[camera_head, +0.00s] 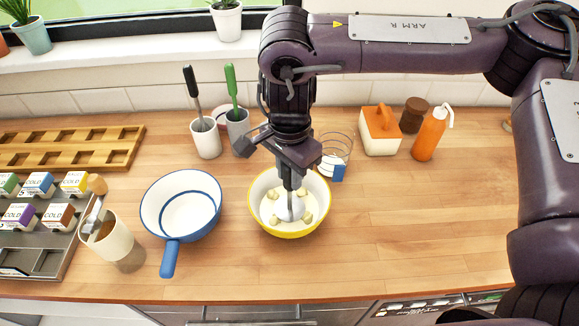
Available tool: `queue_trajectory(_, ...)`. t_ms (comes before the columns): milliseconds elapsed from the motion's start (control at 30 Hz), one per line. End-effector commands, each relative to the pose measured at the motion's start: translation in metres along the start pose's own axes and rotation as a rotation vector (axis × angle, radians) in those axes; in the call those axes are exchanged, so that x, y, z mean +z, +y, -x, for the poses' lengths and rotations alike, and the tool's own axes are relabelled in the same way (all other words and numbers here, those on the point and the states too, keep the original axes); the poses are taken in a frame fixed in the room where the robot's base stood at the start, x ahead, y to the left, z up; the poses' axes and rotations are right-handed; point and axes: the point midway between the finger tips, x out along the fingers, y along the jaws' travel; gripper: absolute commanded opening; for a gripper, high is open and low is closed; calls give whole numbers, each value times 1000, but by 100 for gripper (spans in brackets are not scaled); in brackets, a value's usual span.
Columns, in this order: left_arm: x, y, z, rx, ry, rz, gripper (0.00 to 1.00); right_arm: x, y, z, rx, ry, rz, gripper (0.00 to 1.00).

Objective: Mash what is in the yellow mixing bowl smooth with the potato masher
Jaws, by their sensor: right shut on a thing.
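The yellow mixing bowl (267,221) stands on the wooden counter near its front edge, yellow outside and white inside. Several pale chunks (307,216) lie apart inside it. My right gripper (291,176) points down over the bowl and is shut on the potato masher (290,208). The masher's lower end is inside the bowl among the chunks; whether it touches the bottom cannot be told. Its handle is mostly hidden by the gripper. My left gripper is not in view.
A blue-rimmed white pan (188,212) stands left of the bowl, its handle toward the front. A cup (107,238) stands farther left. A glass container (337,150) is close behind the bowl. An orange bottle (428,136) stands back right. The counter right of the bowl is clear.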

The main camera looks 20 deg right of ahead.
Motion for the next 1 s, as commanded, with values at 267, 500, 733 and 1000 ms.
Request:
queue_trajectory(267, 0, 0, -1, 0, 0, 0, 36, -1, 0, -2, -1, 0, -1, 0)
queue_trajectory(500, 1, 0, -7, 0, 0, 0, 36, -1, -1, -12, -1, 0, -2, 0)
queue_trajectory(733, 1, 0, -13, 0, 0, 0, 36, -1, 0, -23, 0, -1, -2, 0)
queue_trajectory(1000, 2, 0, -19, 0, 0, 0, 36, -1, -1, -33, -1, 0, -2, 0)
